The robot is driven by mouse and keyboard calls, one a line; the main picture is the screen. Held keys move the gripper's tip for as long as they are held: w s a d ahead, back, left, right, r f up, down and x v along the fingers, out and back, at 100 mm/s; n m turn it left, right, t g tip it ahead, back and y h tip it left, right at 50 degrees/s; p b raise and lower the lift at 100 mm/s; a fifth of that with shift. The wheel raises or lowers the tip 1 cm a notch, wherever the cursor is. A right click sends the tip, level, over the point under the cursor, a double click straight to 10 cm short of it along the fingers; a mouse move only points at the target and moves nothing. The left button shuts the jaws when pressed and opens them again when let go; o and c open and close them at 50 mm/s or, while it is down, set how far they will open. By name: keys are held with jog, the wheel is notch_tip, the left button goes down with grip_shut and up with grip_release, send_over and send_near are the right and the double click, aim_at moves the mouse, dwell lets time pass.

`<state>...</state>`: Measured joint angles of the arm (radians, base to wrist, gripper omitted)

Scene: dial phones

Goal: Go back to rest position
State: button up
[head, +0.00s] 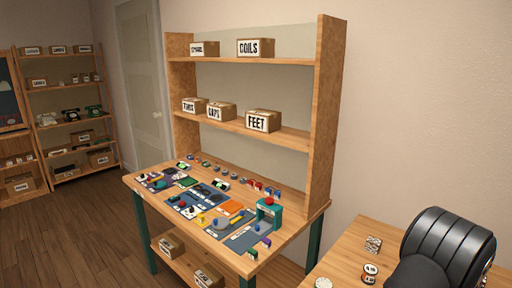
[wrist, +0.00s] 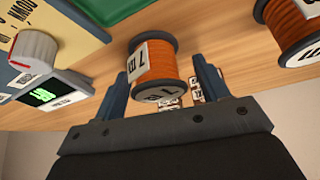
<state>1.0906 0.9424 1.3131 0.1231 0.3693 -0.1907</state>
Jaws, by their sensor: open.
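In the wrist view my gripper (wrist: 161,75) has its two blue fingers apart. An orange wire spool (wrist: 155,66) with grey end flanges and a white label shows between and beyond the fingers. I see a gap on both sides of it, and I cannot tell how far beyond the fingertips it is. My gripper cannot be made out in the head view.
A second orange spool (wrist: 290,30) and a device with a grey knob (wrist: 33,47) and a green display (wrist: 45,97) are near. The head view shows a workbench (head: 300,213) crowded with small parts, shelves with labelled boxes (head: 263,121), and a side table (head: 345,255).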

jog(key=v, duration=1.2)
jog(key=x, duration=1.2)
jog(key=shift+f, duration=0.2)
notch_tip(320, 180, up, 5)
jog(key=shift+s+f, duration=0.1)
jog(key=shift+s, duration=0.05)
jog(key=s+r, duration=0.7)
jog(key=s, duration=0.5)
jog(key=s+d+f+m+g, duration=0.1)
jog(key=s+d+m+g, duration=0.2)
jog(key=d, duration=1.6)
jog(key=shift+m+t+h, duration=0.4)
jog(key=shift+m+t, duration=0.1)
jog(key=shift+m, duration=0.2)
jog(key=shift+w+d+f, duration=0.25)
jog(key=shift+w+f, duration=0.3)
jog(key=shift+w, duration=0.3)
jog(key=shift+w+d+f, duration=0.2)
jog(key=shift+w+f, duration=0.3)
jog(key=shift+w, duration=0.3)
